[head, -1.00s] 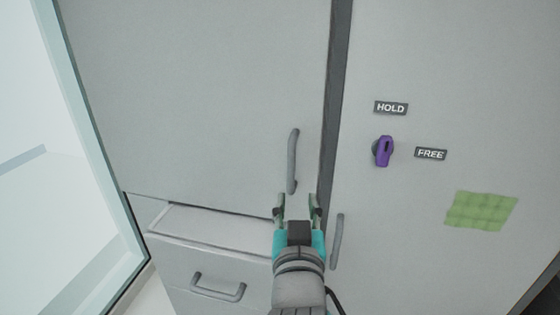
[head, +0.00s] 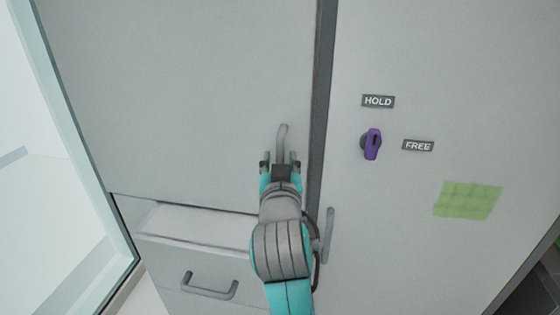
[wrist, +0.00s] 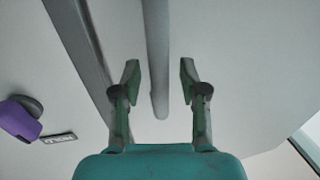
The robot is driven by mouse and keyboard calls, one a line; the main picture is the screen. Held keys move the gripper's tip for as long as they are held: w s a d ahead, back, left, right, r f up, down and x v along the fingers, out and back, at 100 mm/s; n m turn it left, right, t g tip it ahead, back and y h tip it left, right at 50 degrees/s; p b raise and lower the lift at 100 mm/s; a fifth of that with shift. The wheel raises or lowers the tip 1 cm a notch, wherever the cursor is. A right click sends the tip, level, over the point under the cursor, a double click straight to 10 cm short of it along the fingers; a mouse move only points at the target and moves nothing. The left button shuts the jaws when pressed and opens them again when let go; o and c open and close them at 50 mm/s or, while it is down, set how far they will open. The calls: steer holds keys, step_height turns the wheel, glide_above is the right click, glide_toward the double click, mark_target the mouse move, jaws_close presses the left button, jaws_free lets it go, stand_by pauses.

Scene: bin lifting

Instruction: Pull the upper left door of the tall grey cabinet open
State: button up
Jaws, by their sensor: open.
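The upper left door (head: 180,90) of the grey cabinet is a large flat panel and looks shut. Its vertical bar handle (head: 283,136) is near the door's lower right corner. My gripper (head: 280,160) is open at the lower part of this handle. In the wrist view the handle (wrist: 156,50) lies between the two spread fingers of my gripper (wrist: 160,75), with gaps on both sides. Whether the fingertips reach past the bar in depth is hard to tell. My wrist hides part of the area below the handle.
A purple knob (head: 372,145) on the right door (head: 450,60) points up towards the HOLD label (head: 378,101); a FREE label (head: 418,145) is to its right. Below are a drawer handle (head: 209,287) and the right door's handle (head: 328,235). A glass panel (head: 60,150) stands left.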

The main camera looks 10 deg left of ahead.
steer(key=shift+w, duration=0.15)
jaws_close()
